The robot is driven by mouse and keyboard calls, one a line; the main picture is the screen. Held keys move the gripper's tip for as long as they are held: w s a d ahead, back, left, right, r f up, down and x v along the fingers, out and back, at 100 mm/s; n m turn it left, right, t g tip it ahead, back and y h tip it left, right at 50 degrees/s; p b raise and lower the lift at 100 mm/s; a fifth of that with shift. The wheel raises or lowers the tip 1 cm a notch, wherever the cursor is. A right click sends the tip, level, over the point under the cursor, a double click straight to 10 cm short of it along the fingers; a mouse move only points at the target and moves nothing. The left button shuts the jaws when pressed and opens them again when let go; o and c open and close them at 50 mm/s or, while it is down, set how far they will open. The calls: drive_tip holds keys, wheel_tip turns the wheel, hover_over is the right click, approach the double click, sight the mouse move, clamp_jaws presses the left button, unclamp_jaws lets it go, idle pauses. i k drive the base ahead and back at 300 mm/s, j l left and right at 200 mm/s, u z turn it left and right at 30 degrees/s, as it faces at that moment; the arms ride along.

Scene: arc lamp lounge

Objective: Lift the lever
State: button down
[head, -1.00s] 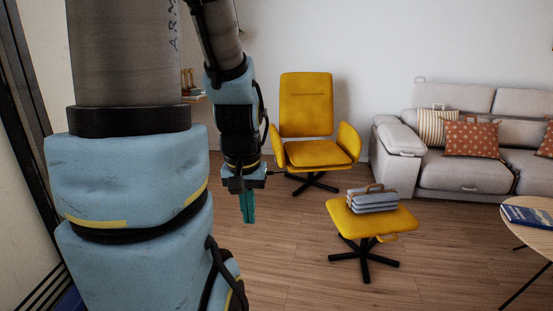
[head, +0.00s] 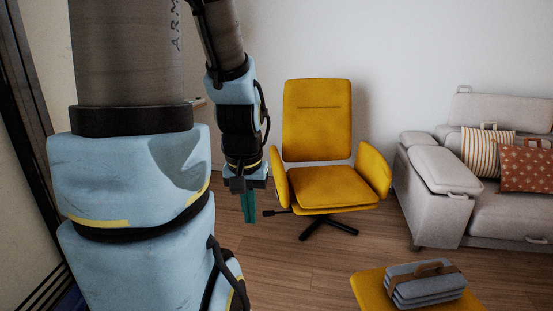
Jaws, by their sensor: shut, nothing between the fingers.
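A yellow swivel armchair (head: 325,183) stands near the back wall on a black star base. A short black lever (head: 270,213) sticks out to the left from under its seat. My gripper (head: 249,219) points down with its teal fingers closed together and empty. In the picture it is just left of the lever's tip, with a small gap between them. The gripper looks nearer to the camera than the chair, but the exact distance cannot be told.
A yellow footstool (head: 367,290) with a strapped grey bundle (head: 424,285) on it stands at the front right. A grey sofa (head: 445,190) with cushions is at the right. Wooden floor (head: 310,265) is clear in front of the chair.

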sight(265, 213)
drive_tip(key=i+l+u, duration=0.1)
drive_tip(key=i+u, duration=0.3)
drive_tip(key=i+l+u, duration=0.25)
drive_tip(key=i+u, duration=0.15)
drive_tip(key=i, duration=0.15)
drive_tip(key=i+l+u, duration=1.05)
drive_tip(key=l+u, duration=0.15)
drive_tip(key=l, duration=0.3)
